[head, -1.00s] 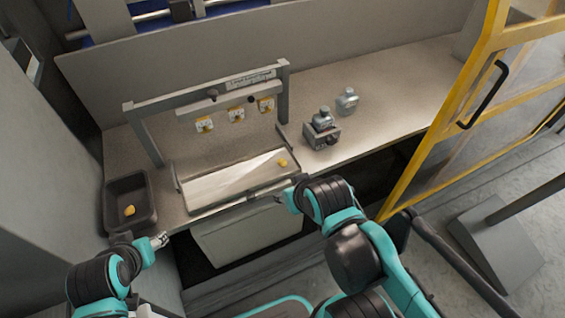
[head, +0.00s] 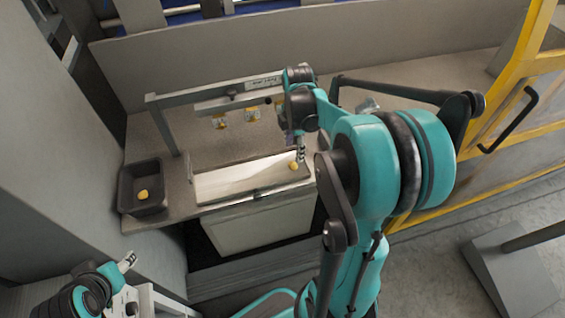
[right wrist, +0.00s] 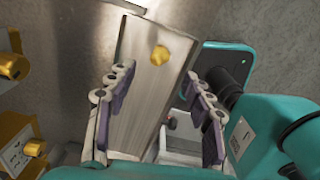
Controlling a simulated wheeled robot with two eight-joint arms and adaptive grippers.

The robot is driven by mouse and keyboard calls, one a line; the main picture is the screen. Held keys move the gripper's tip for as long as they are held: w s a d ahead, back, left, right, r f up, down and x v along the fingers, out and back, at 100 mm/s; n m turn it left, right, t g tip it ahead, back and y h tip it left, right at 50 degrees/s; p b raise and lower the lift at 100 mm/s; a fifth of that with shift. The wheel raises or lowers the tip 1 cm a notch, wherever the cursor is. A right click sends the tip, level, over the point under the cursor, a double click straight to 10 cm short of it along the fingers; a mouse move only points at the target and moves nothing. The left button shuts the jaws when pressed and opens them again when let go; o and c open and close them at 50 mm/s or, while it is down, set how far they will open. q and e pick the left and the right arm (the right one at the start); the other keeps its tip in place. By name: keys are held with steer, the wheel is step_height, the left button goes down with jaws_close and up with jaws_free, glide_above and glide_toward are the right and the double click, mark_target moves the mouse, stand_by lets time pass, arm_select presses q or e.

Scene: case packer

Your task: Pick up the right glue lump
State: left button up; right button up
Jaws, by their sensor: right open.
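The right glue lump (head: 293,166) is a small yellow-orange blob on the right end of the pale sealing plate (head: 235,179). In the right wrist view the lump (right wrist: 160,55) lies on the plate, ahead of and roughly between my fingers. My right gripper (head: 300,152) hangs pointing down just above and beside the lump in the head view. In the right wrist view this gripper (right wrist: 158,82) is open, with nothing between its purple-padded fingers. My left gripper (head: 127,262) is at lower left, away from the bench; its opening is too small to judge.
A dark bin (head: 142,188) on the left holds another yellow lump (head: 143,195). A grey frame (head: 222,90) with yellow-and-white units (head: 221,121) stands behind the plate. A yellow-framed door (head: 515,95) stands open at right. My right arm hides much of the bench's right side.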

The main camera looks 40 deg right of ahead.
mark_target(293, 162)
step_height(293, 162, down, 3)
steer(key=shift+r+b, duration=0.1)
steer(key=shift+b, duration=0.4)
step_height(293, 162, down, 5)
steer(key=shift+f+b, duration=0.1)
steer(key=shift+b, duration=1)
steer(key=c, duration=0.8)
